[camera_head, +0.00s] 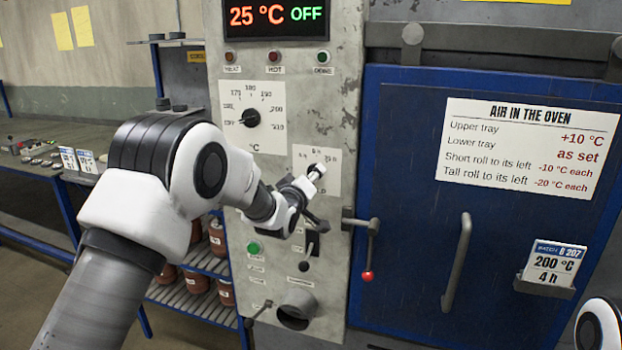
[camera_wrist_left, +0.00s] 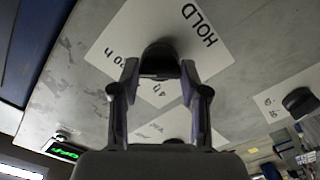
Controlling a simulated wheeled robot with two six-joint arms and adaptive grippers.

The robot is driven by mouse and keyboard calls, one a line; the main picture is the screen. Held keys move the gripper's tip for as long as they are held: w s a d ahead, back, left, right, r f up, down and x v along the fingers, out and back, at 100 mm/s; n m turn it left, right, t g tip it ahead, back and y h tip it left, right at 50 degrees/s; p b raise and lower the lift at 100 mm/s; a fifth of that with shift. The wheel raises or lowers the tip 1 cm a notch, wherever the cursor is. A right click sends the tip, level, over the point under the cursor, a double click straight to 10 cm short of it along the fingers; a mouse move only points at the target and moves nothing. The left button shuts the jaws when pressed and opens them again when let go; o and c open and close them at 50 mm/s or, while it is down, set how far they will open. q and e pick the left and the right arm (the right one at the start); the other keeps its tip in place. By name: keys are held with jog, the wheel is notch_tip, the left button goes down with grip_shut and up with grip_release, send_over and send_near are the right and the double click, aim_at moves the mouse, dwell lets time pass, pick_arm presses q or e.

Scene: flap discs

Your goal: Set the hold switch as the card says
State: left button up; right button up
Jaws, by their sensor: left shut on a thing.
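The card (camera_head: 556,262) stands in a holder on the blue oven door and reads batch B 207, 200 °C, 4 h. The hold switch is a dark knob (camera_wrist_left: 160,52) on a white plate (camera_wrist_left: 112,45) marked HOLD, with hour marks partly readable. My left gripper (camera_head: 316,173) is at this plate (camera_head: 302,153) on the grey panel. In the wrist view its fingers (camera_wrist_left: 160,68) are closed on both sides of the knob. The gripper covers much of the plate in the head view, so I cannot tell where the knob points. My right gripper is out of view.
The temperature dial (camera_head: 250,118) is up and left of the gripper. The display (camera_head: 276,17) reads 25 °C OFF. A lever with a red ball (camera_head: 367,275) and the door handle (camera_head: 458,262) stick out on the right. A green button (camera_head: 253,248) lies below.

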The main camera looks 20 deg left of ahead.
pick_arm(q)
jog(key=o, duration=1.1)
jog(key=shift+o, duration=0.2)
jog(key=s, duration=1.2)
jog(key=shift+a, duration=0.2)
jog(key=shift+f, duration=0.1)
